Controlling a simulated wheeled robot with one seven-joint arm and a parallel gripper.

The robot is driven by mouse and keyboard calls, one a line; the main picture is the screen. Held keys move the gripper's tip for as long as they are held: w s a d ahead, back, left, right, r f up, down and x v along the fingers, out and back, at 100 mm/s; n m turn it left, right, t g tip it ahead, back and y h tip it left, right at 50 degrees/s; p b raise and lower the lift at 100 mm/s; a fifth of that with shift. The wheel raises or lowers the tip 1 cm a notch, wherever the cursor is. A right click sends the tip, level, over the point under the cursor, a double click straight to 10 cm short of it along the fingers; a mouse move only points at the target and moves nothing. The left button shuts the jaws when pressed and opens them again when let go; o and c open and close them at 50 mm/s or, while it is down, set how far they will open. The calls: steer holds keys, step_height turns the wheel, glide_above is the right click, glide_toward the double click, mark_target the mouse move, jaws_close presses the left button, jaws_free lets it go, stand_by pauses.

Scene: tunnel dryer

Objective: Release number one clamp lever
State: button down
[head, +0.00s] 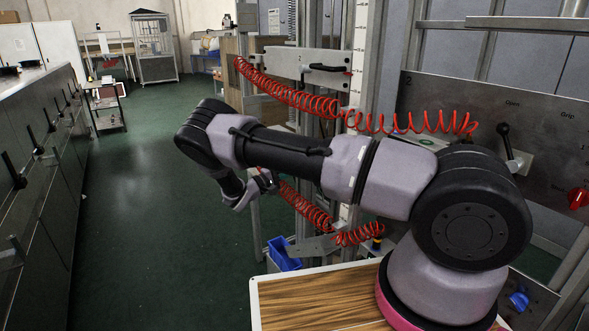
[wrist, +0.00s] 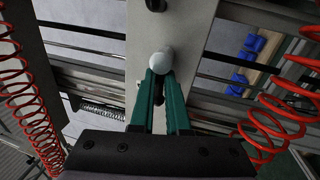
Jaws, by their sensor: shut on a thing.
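My gripper has two green fingers (wrist: 162,78) in the wrist view. Their tips close on a pale round knob (wrist: 160,61) in front of a light grey upright plate. The knob appears to be the end of a lever; its shaft is mostly hidden behind the fingers, and no number shows on it. In the head view my gripper (head: 262,183) is at the end of my arm, left of the metal uprights and low. The knob cannot be made out there.
Red coiled hoses (head: 290,92) hang around the frame, and one runs close to my gripper. A black handle (head: 328,68) sits on a pale plate above. A blue bin (head: 283,254) is below. A row of black levers (head: 37,142) lines the left counter. The green floor between is clear.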

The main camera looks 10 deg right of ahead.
steer(key=shift+s+d+f+m, duration=0.15)
steer(key=shift+s+m, duration=0.1)
steer(key=shift+m, duration=0.35)
steer(key=c, duration=0.9)
jaws_free()
steer(key=v, duration=1.1)
steer(key=shift+w, duration=0.15)
